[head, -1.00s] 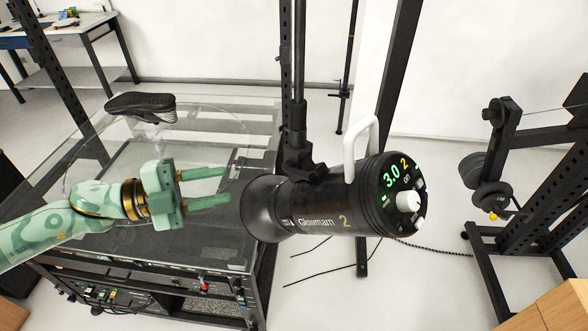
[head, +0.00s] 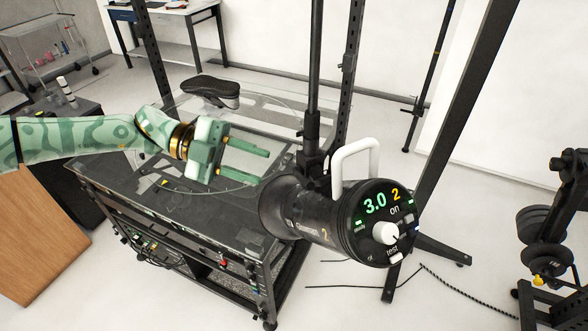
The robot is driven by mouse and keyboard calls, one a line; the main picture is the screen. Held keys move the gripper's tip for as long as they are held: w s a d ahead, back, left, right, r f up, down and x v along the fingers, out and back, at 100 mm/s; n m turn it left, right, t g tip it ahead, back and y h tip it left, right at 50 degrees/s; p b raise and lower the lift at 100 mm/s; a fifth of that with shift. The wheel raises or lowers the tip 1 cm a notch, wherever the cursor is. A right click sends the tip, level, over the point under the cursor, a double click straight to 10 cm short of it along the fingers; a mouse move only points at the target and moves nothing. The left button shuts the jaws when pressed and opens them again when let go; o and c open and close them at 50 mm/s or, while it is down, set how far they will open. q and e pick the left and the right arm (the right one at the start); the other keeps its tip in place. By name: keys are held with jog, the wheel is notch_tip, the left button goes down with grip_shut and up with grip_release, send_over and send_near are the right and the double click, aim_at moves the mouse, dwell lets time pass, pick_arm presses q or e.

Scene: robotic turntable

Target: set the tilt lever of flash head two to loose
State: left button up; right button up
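Flash head two (head: 310,215) is a black cylinder marked 2. It hangs from a dark vertical pole (head: 313,70) by a black bracket (head: 312,160). Its rear panel (head: 383,222) faces me, with a lit 3.0, a yellow 2 and a white knob. A white handle (head: 354,160) stands on its top. I cannot make out the tilt lever; it may be the handle or hidden at the bracket. My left gripper (head: 265,163) is open and empty, left of the bracket and apart from the flash head, fingers pointing right. My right gripper is not in view.
A turntable with a clear round plate (head: 180,112) stands behind and below my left gripper, with a dark shoe (head: 210,90) on it. A black post (head: 455,130) rises right of the flash head. A stand with dark weights (head: 545,240) is at the far right.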

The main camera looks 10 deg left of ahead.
aim_at(300, 179)
pick_arm(q)
jog(key=p+x, duration=0.1)
jog(key=x, duration=0.5)
jog(key=shift+w+d+f, duration=0.1)
jog(key=shift+d+f, duration=0.05)
jog(key=shift+d, duration=0.05)
jog(key=shift+d+f, duration=0.2)
jog(key=shift+d, duration=0.5)
